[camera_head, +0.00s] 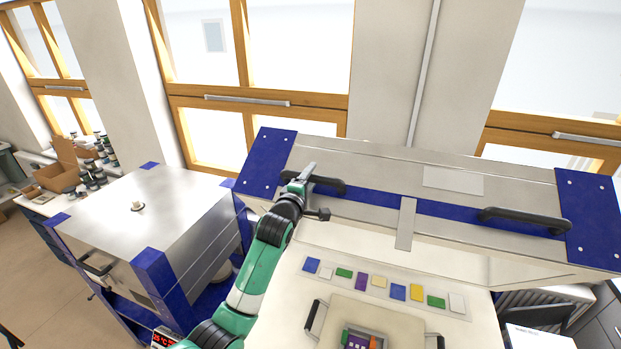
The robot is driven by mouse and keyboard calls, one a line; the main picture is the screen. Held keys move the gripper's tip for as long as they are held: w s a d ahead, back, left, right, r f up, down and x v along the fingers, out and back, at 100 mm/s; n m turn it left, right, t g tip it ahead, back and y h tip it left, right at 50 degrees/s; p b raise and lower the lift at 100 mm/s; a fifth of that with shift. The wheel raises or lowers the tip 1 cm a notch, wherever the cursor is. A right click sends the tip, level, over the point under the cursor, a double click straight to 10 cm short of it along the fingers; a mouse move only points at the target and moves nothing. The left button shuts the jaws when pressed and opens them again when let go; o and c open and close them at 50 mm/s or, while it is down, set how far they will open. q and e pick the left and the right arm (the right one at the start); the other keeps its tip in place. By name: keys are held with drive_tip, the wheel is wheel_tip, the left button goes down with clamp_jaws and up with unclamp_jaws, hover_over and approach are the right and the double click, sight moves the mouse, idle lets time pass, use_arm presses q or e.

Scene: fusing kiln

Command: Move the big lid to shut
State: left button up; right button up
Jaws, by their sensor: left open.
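The big lid (357,164) of the kiln is raised and tilted, a steel panel with blue corner plates and a blue band. It has two black handles, a left one (332,184) and a right one (522,221). My left gripper (312,192) is open at the left handle. It overlaps the handle in the picture, and I cannot tell whether they touch. The arm hides part of the lid's lower left edge. The kiln's pale interior (290,318) shows below the lid. My right gripper is not in view.
A row of small coloured tiles (380,285) and a pale tray with black handles (378,312) lie below the lid. A smaller steel kiln (165,215) with blue corners stands at left. Windows and a wall are close behind. A cardboard box (58,176) and jars sit far left.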

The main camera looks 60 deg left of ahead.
use_arm(q)
clamp_jaws()
idle(1.4)
